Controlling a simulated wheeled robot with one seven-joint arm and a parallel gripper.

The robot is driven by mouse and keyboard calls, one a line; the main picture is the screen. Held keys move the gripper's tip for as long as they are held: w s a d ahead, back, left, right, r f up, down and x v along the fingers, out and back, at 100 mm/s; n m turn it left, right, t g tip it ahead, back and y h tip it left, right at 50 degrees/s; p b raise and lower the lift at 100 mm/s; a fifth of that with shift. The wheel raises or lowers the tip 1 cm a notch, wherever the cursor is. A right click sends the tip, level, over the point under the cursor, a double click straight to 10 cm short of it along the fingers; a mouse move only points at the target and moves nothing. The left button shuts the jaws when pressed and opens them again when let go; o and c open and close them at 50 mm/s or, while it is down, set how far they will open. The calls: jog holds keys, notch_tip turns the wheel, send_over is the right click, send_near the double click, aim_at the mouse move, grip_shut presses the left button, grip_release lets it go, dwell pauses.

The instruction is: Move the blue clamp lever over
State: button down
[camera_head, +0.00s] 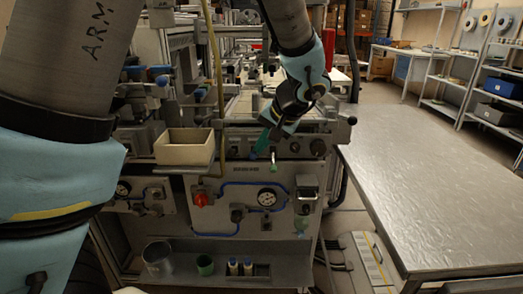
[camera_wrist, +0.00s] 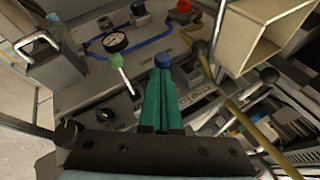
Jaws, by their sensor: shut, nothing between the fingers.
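My gripper (camera_head: 262,143) is in front of the upper panel of the machine, pointing down and left. In the wrist view its green fingers (camera_wrist: 161,88) are together, with nothing between them. A round blue knob (camera_wrist: 163,61), which looks like the end of the blue clamp lever, shows right at the fingertips. I cannot tell whether they touch. The rest of that lever is hidden behind the fingers. In the head view I cannot make out the blue knob apart from the fingers.
A green-tipped lever (camera_head: 273,162) stands close to my gripper; it also shows in the wrist view (camera_wrist: 115,61). A beige bin (camera_head: 184,147) sits to the left. A red knob (camera_head: 203,199) and pressure gauge (camera_head: 267,197) are lower down. A bare metal table (camera_head: 430,180) is at right.

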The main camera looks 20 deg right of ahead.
jog(key=f+t+b, duration=0.1)
jog(key=b, duration=0.4)
jog(key=s+f+t+h+b, duration=0.1)
jog(key=b, duration=0.4)
jog(key=shift+a+n, duration=0.2)
jog(key=shift+n, duration=0.1)
jog(key=shift+r, duration=0.85)
